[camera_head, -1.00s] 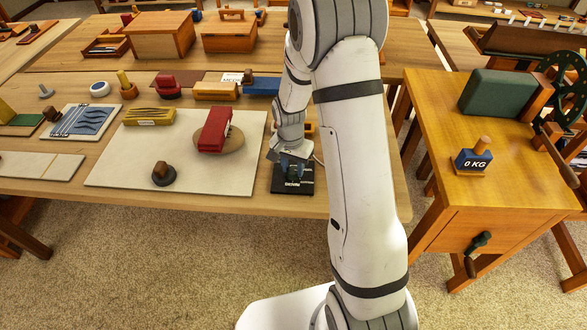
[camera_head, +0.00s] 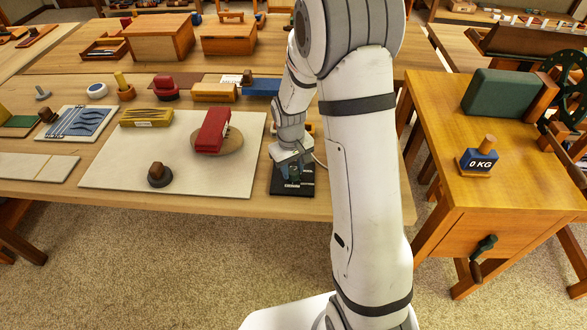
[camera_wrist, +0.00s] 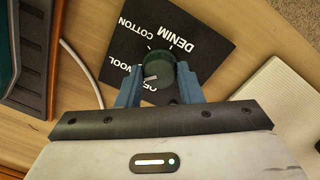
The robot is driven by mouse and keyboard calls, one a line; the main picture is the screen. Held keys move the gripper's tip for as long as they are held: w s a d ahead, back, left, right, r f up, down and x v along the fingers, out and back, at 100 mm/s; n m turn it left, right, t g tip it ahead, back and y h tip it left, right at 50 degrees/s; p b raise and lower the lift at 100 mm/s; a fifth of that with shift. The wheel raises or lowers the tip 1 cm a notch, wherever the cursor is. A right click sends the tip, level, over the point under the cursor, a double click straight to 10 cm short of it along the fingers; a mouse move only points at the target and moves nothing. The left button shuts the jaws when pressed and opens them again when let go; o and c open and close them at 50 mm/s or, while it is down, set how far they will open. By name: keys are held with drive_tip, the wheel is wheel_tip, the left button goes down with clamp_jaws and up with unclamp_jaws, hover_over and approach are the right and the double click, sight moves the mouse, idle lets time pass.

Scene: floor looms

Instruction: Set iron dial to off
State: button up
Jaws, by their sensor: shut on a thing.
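The iron dial is a dark green round knob (camera_wrist: 155,70) on a black plate (camera_wrist: 205,52) lettered DENIM, COTTON, WOOL and a partly hidden label. A white pointer mark on the knob faces left, toward the area of WOOL and the partly hidden label. My gripper (camera_wrist: 158,86) has its blue fingers on either side of the knob and is shut on it. In the head view the black plate (camera_head: 292,190) lies near the table's front edge, with my gripper (camera_head: 291,172) low over it; the knob is hidden there.
A cable (camera_wrist: 75,58) runs past the plate. A bench with a 0 KG block (camera_head: 478,157) stands right.

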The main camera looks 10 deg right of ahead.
sight(293, 172)
drive_tip(key=n, duration=0.4)
drive_tip(key=shift+n+b, duration=0.3)
drive_tip(key=n, duration=0.4)
drive_tip(key=shift+s, duration=0.1)
drive_tip(key=shift+n, duration=0.3)
drive_tip(key=o, duration=1)
drive_tip(key=shift+r, duration=0.15)
wheel_tip(293, 172, up, 8)
drive_tip(key=shift+s+a+f, duration=0.1)
drive_tip(key=shift+s+f, duration=0.05)
drive_tip(key=shift+f, duration=0.1)
